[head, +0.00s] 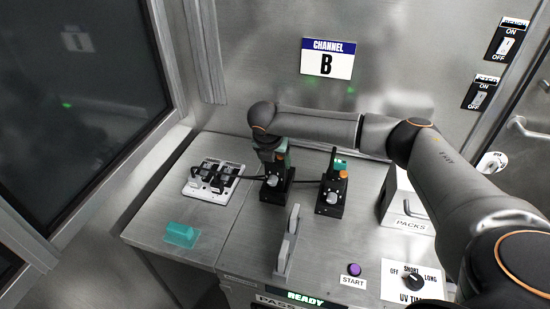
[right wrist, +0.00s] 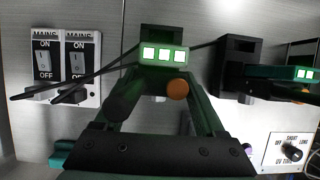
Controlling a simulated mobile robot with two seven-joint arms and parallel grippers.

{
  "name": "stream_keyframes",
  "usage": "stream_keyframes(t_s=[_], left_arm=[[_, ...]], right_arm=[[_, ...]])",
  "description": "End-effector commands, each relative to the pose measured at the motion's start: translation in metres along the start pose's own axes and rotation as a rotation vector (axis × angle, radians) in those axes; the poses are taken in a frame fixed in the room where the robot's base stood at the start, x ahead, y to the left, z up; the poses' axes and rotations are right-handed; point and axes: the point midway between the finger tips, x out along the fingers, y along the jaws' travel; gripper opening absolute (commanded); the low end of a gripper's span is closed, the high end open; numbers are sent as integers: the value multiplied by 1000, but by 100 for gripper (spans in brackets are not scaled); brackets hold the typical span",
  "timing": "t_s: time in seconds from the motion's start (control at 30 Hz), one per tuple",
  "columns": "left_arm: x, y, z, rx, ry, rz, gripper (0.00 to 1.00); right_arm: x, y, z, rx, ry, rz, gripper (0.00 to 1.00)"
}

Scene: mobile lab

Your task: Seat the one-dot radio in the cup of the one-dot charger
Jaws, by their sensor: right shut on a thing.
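My right gripper (head: 272,158) reaches in from the right and points down over the left black charger (head: 276,188). In the right wrist view its green fingers (right wrist: 160,95) are shut on a radio (right wrist: 163,54) with three lit squares and an orange knob. The held radio is at or just above that charger's cup; its lower end is hidden, so I cannot tell whether it is seated. Another radio (head: 341,165), with green lights and an orange knob, stands in the right black charger (head: 331,198). I cannot read any identifying dots on the radios or chargers. My left gripper is out of view.
A white plate with black fittings (head: 213,178) lies left of the chargers. A teal block (head: 182,234) lies at the front left. A grey upright handle (head: 288,240), a purple START button (head: 354,269) and a PACKS box (head: 408,205) are nearby. My right arm crosses above the counter.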

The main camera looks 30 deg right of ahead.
Motion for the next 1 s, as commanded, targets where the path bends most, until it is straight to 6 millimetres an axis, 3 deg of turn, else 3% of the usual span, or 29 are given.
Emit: stream_keyframes(t_s=[0.77,0.8,1.0], left_arm=[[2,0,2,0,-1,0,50],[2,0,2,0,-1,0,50],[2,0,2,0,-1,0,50]], right_arm=[[18,0,-7,1,-1,1,0],[18,0,-7,1,-1,1,74],[18,0,-7,1,-1,1,97]])
